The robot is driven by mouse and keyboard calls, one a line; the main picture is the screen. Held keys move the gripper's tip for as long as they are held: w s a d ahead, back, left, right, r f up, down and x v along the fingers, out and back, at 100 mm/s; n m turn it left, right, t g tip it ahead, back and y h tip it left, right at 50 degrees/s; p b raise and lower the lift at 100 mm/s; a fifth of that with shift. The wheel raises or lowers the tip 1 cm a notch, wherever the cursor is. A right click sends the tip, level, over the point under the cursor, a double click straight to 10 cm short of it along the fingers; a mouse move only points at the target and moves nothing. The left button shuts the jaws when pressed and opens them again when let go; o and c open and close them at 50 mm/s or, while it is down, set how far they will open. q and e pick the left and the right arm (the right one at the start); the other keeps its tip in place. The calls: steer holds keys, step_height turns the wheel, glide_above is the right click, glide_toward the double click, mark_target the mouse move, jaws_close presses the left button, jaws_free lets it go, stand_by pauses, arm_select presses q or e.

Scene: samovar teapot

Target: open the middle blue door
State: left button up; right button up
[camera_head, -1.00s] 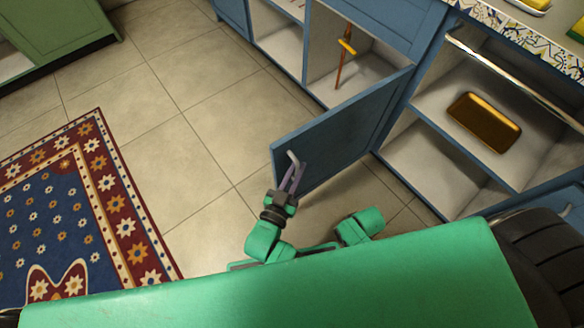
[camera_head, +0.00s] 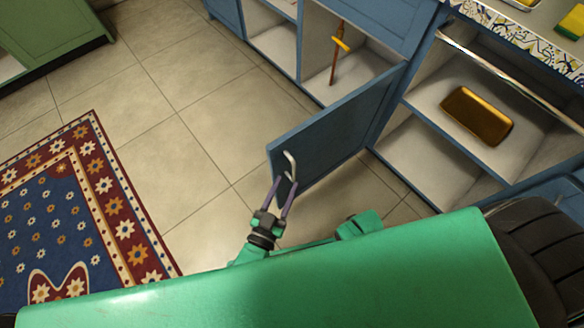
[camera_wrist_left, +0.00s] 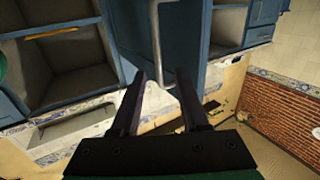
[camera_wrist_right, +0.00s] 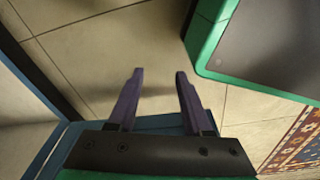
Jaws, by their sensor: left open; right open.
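The middle blue door (camera_head: 335,138) stands swung wide out from its cabinet in the head view. Its metal handle (camera_head: 290,166) is near the door's free edge; it also shows in the left wrist view (camera_wrist_left: 156,45). My left gripper (camera_head: 281,182) is open at the handle's lower end. In the left wrist view its fingers (camera_wrist_left: 162,80) are spread, with the handle just beyond and between the tips; I cannot tell whether they touch. My right gripper (camera_wrist_right: 158,75) is open and empty over the tiled floor; in the head view it is hidden.
The opened compartment (camera_head: 352,62) holds an orange-brown upright item (camera_head: 338,50). To its right, open shelves hold a golden tray (camera_head: 477,115) behind a metal rail (camera_head: 510,75). A patterned rug (camera_head: 120,210) lies at left. The tiled floor (camera_head: 170,90) between is clear.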

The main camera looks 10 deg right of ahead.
arm_select(q)
steer(key=v, duration=0.8)
steer(key=shift+p, duration=0.3)
steer(key=shift+r, duration=0.1)
